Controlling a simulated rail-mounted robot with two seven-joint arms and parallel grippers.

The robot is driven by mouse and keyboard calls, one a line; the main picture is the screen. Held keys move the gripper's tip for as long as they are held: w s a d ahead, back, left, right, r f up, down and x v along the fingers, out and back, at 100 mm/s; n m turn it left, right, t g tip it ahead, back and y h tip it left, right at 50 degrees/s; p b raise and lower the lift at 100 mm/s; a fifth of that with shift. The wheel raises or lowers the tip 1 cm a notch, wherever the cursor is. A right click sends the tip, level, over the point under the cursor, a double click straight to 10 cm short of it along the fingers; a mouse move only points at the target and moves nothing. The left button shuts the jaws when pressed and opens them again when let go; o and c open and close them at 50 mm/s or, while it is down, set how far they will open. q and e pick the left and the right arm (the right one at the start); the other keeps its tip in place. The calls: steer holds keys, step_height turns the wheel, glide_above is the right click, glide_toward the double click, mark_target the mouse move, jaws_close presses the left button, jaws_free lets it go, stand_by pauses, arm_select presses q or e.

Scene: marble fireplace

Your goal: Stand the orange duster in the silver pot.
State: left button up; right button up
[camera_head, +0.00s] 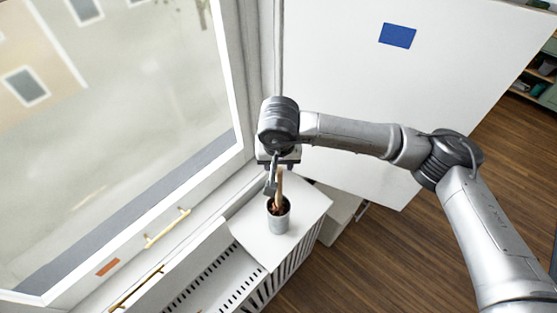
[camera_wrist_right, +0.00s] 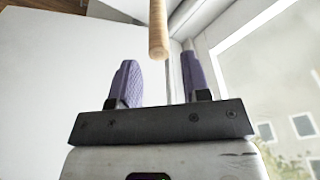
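The silver pot (camera_head: 279,221) stands on a white ledge top below the window. A pale wooden handle (camera_head: 280,183) rises from it, nearly upright, with dark orange-brown material at its base inside the pot. This looks like the duster, its head mostly hidden by the rim. My right gripper (camera_head: 274,181) is just above the pot, beside the handle. In the right wrist view, the handle's rounded end (camera_wrist_right: 158,48) shows beyond the purple fingers, which are wide apart with a gap on both sides. My left gripper is not in view.
The window frame (camera_head: 245,130) runs close on the left. A white panel with a blue rectangle (camera_head: 397,36) stands behind. Brass handles (camera_head: 167,228) and a small orange strip (camera_head: 108,267) lie along the sill. A slatted radiator cover (camera_head: 215,285) is in front.

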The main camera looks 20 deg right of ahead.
steer(key=shift+o, duration=0.7)
steer(key=shift+r, duration=0.3)
step_height(320, 180, up, 13)
steer(key=s, duration=0.2)
steer(key=shift+s+a+b, duration=0.15)
steer(key=shift+a+b, duration=0.15)
steer(key=shift+a, duration=0.15)
